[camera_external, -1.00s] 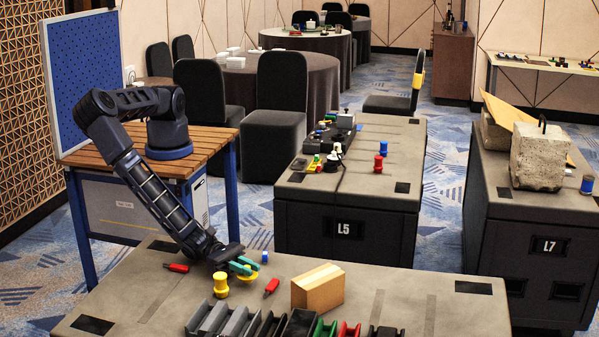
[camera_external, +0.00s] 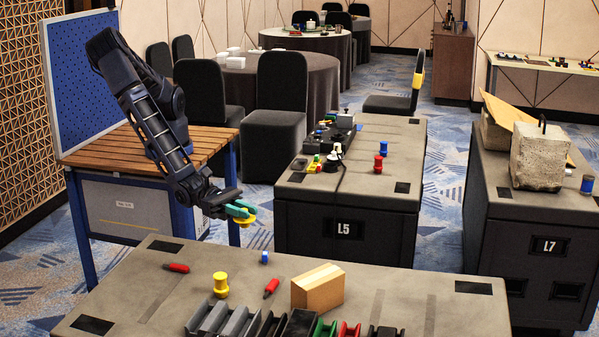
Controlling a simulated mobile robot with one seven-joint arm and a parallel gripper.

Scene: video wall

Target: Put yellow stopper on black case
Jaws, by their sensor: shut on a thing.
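My gripper (camera_external: 240,212) is shut on a yellow piece, which I take as the yellow stopper (camera_external: 246,222). It is held in the air above the far left part of the front table, clear of its top. The turquoise fingers hide part of it. Another yellow, spool-shaped piece (camera_external: 220,285) stands upright on the front table below. A long black case-like object (camera_external: 328,142) lies on the table marked L5, with small items on and around it. A black block (camera_external: 301,326) also stands at the front table's near edge; I cannot tell which is the black case.

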